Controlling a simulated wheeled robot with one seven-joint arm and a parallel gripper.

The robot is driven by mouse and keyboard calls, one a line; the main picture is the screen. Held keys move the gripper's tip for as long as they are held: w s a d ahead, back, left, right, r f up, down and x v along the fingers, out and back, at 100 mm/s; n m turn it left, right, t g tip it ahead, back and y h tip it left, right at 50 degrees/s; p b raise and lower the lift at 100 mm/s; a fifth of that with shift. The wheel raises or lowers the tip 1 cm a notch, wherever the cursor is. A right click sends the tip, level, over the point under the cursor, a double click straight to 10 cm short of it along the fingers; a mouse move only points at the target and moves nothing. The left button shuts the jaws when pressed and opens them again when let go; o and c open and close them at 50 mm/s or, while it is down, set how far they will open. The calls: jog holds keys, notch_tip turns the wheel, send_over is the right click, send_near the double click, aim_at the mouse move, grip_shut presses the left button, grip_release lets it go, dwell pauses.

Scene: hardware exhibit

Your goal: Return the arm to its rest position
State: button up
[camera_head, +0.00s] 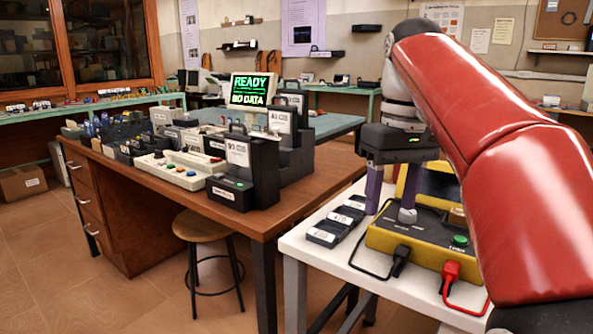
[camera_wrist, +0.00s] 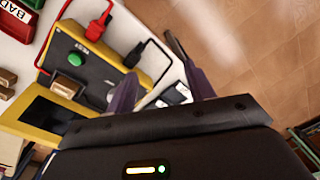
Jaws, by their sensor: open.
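My red arm (camera_head: 480,120) reaches in from the right side of the head view. My gripper (camera_head: 391,195) points down over the white table, by the yellow tester, and its two purple fingers are apart with nothing seen between them. In the wrist view, the fingers of my gripper (camera_wrist: 160,88) are also spread, beside the tester's edge. The yellow tester (camera_head: 385,241) has a dark top, a green button, and red and black leads. It also shows in the wrist view (camera_wrist: 95,62). Whether a finger touches it, I cannot tell.
Small black labelled trays (camera_head: 325,233) lie on the white table (camera_head: 300,246) left of the tester. A red bin marked BAD (camera_wrist: 15,18) shows in the wrist view. A brown desk (camera_head: 262,221) with devices and a READY screen (camera_head: 249,89) stands left, with a stool (camera_head: 201,227) before it.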

jog(key=s+f+m+t, duration=0.2)
jog(key=s+f, duration=0.5)
jog(key=f, duration=0.4)
jog(key=s+f+m+t, duration=0.2)
jog(key=s+f, duration=0.6)
jog(key=f, duration=0.4)
jog(key=shift+d+f+t+h, duration=0.3)
jog(key=shift+d+t, duration=0.1)
jog(key=shift+t, duration=0.5)
